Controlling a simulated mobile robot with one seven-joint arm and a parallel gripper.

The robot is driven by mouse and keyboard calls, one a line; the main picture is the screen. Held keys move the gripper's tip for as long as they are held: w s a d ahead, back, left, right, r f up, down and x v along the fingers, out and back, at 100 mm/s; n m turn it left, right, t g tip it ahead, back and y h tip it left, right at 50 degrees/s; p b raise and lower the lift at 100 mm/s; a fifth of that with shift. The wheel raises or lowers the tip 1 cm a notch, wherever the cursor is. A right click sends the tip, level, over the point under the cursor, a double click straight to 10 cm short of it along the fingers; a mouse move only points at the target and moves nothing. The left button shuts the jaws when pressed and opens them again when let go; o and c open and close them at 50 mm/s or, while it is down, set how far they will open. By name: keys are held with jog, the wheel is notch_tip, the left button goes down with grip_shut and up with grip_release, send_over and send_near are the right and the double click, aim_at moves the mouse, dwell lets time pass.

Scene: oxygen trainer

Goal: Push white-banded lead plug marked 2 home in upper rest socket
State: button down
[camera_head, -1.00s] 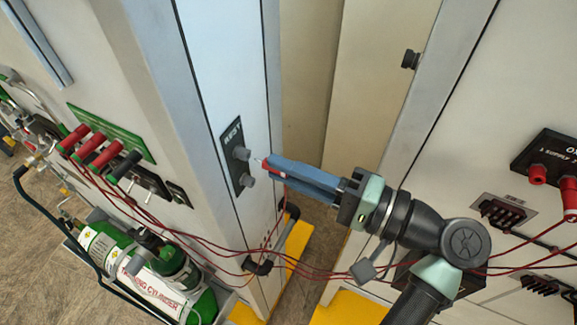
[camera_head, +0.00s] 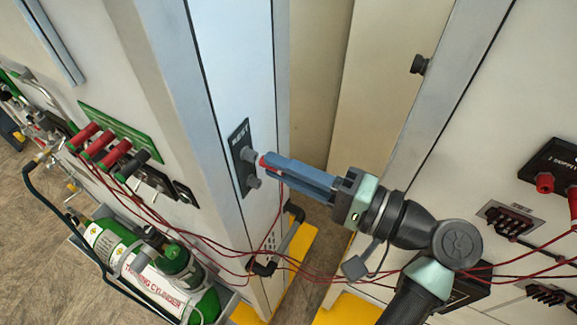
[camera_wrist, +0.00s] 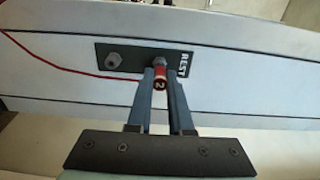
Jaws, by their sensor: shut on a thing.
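The REST plate (camera_head: 240,165) is a dark panel on the pale cabinet's narrow face, with two grey sockets. The upper rest socket (camera_head: 247,154) is beside the REST lettering; the lower socket (camera_head: 253,182) is below it. My gripper (camera_head: 272,166) is shut on the red lead plug (camera_head: 263,161), which points at the upper socket. In the wrist view the plug (camera_wrist: 160,82) shows a "2" on its end and a pale band, between the two blue fingers, lined up with the socket. The plug's nose meets the socket; how deep its pin sits is hidden.
A red lead (camera_wrist: 60,70) runs across the cabinet face in the wrist view. More red leads (camera_head: 310,272) hang below my arm. Other plugs (camera_head: 97,145) sit in a green panel at left. A cylinder trolley (camera_head: 75,240) stands lower left.

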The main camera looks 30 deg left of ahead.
jog(key=shift+a, duration=0.55)
jog(key=c, duration=0.7)
grip_release()
jog(key=shift+c, duration=0.2)
jog(key=shift+d, duration=0.1)
jog(key=d+b, duration=0.5)
jog(key=d, duration=0.7)
jog(key=shift+s+d, duration=0.2)
jog(key=shift+d, duration=0.2)
